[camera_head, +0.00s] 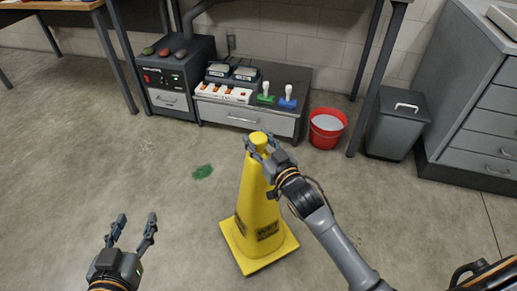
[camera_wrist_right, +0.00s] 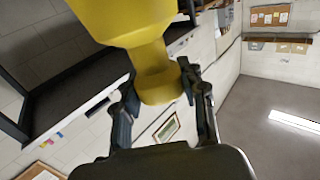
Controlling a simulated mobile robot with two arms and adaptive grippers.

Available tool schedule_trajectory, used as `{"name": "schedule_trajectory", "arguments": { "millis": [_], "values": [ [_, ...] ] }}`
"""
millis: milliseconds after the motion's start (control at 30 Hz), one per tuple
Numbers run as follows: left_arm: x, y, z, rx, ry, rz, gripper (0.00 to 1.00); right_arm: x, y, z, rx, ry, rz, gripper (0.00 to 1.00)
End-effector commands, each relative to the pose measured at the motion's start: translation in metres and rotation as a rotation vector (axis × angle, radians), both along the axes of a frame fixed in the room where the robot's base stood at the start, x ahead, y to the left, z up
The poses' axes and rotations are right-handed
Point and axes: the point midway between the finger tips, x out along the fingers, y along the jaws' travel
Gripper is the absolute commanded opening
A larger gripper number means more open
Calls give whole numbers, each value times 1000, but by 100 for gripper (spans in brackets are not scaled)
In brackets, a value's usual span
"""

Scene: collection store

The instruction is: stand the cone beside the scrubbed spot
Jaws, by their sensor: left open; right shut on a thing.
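The yellow cone (camera_head: 257,205) is upright in the head view, with a square base and dark lettering low on its sides. Its base looks to be on or just above the floor; I cannot tell which. My right gripper (camera_head: 262,146) is shut on the cone's narrow top. In the right wrist view the cone's neck (camera_wrist_right: 157,75) is between the fingers of the right gripper (camera_wrist_right: 160,95). My left gripper (camera_head: 133,228) is open and empty, left of the cone and nearer me.
A red bucket (camera_head: 327,127) and a grey bin (camera_head: 397,125) stand behind to the right. A low grey cabinet (camera_head: 250,113) holds chargers and green and blue handled items. A dark machine (camera_head: 178,77) stands beside it. The floor on the left is clear.

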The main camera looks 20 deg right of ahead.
Motion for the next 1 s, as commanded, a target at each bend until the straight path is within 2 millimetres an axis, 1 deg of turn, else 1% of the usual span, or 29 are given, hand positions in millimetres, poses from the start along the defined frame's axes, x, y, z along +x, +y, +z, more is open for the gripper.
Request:
{"name": "schedule_trajectory", "arguments": {
  "millis": [200,300,400,533,900,933,967,1000],
  "values": [
    [11,-9,36,-54,-214,-15,51,0,0,-16,1,-7,0,0],
    [12,-12,53,-76,-300,-20,51,0,0,-21,2,-8,0,0],
    [12,-13,64,-91,-358,-23,51,0,0,-25,2,-9,0,0],
    [12,-14,71,-99,-391,-25,51,0,0,-26,2,-9,0,0],
    [11,-14,73,-102,-402,-25,51,0,0,-29,2,-8,0,0],
    [11,-14,74,-102,-405,-25,51,0,0,-33,0,1,-1,46],
    [11,-14,74,-102,-404,-25,51,0,0,-32,0,1,-1,52],
    [11,-14,74,-102,-404,-25,51,0,0,-32,0,1,-1,60]
  ]
}}
